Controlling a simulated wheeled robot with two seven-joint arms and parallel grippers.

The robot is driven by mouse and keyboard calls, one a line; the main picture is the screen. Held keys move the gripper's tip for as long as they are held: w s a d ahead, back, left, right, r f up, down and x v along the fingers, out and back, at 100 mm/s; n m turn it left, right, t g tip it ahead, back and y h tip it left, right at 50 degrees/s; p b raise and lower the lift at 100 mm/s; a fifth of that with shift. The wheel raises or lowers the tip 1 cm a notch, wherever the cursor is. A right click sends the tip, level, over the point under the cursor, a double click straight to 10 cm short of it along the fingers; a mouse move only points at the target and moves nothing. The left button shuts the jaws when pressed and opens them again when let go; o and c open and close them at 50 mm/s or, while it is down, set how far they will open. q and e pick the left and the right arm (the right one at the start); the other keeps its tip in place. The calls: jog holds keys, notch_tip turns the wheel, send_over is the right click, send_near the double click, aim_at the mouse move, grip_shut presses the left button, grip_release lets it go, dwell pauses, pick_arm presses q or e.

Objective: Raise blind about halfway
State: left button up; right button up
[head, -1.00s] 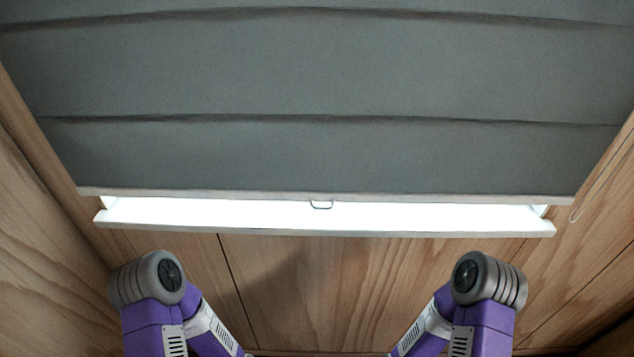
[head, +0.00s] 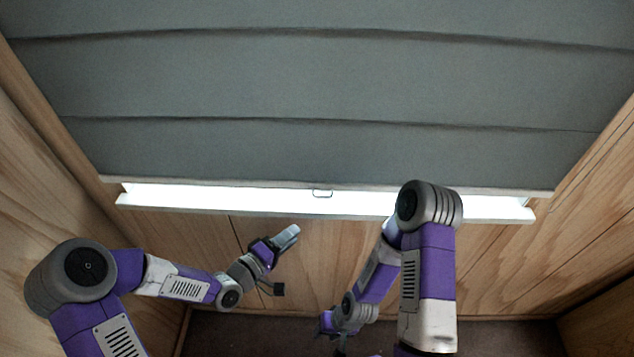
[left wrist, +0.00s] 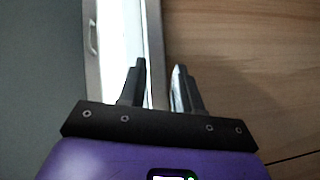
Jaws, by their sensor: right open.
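The grey fabric blind (head: 320,80) hangs low over the window, with a narrow bright strip of glass below its pale bottom bar. A small metal loop handle (head: 322,193) sits at the middle of that bar; it also shows upper left in the left wrist view (left wrist: 92,38). My left gripper (head: 291,236) is below and left of the handle, apart from it. In the left wrist view its two fingers (left wrist: 160,72) are spread with nothing between them. My right gripper (head: 335,338) is low at the bottom of the head view, open, far below the handle and partly hidden.
A white window sill (head: 240,205) juts out under the blind, between the handle and my left gripper. Wooden panelling (head: 300,275) covers the wall below, with wooden side walls left and right. A dark floor (head: 500,335) shows at the bottom.

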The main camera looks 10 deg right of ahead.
pick_arm(q)
notch_tip(320, 180, up, 9)
jog(key=d+h+p, duration=0.1)
jog(key=d+h, duration=0.1)
jog(key=h, duration=0.1)
jog(key=x, duration=0.7)
jog(key=shift+d+f, duration=0.2)
jog(key=shift+f, duration=0.05)
jog(key=shift+s, duration=0.15)
grip_shut()
dwell(0.5)
